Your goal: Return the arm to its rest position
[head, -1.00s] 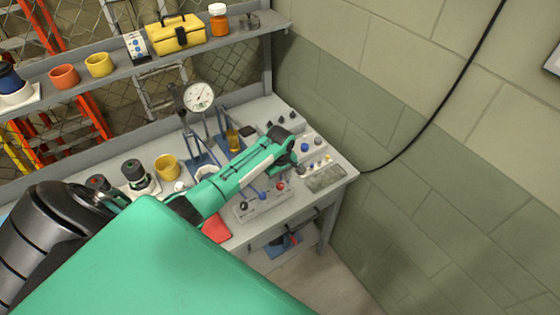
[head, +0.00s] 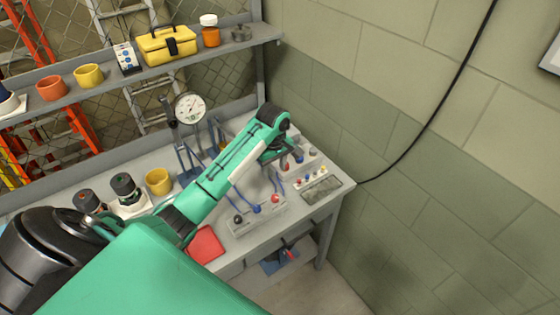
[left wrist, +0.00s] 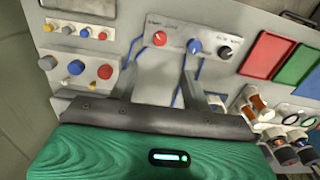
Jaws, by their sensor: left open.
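My left arm (head: 225,165) comes in from the left in the head view and reaches over the workbench (head: 335,205). My left gripper (head: 281,152) hangs below its dark wrist joint, partly hidden by the arm, above the bench's right part. In the left wrist view its two grey fingers (left wrist: 162,80) are spread apart with nothing between them. They point toward a grey box with red, blue and black knobs (left wrist: 188,42). The same knob box (head: 258,213) shows below the arm in the head view. My right gripper is in neither view.
A panel with small coloured knobs (head: 318,176) lies near the bench's right edge. A dial gauge (head: 190,107) stands behind the arm. A yellow cup (head: 159,181) and a red tray (head: 206,245) are close to the arm. A shelf (head: 105,80) runs above; a block wall (head: 440,200) is right.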

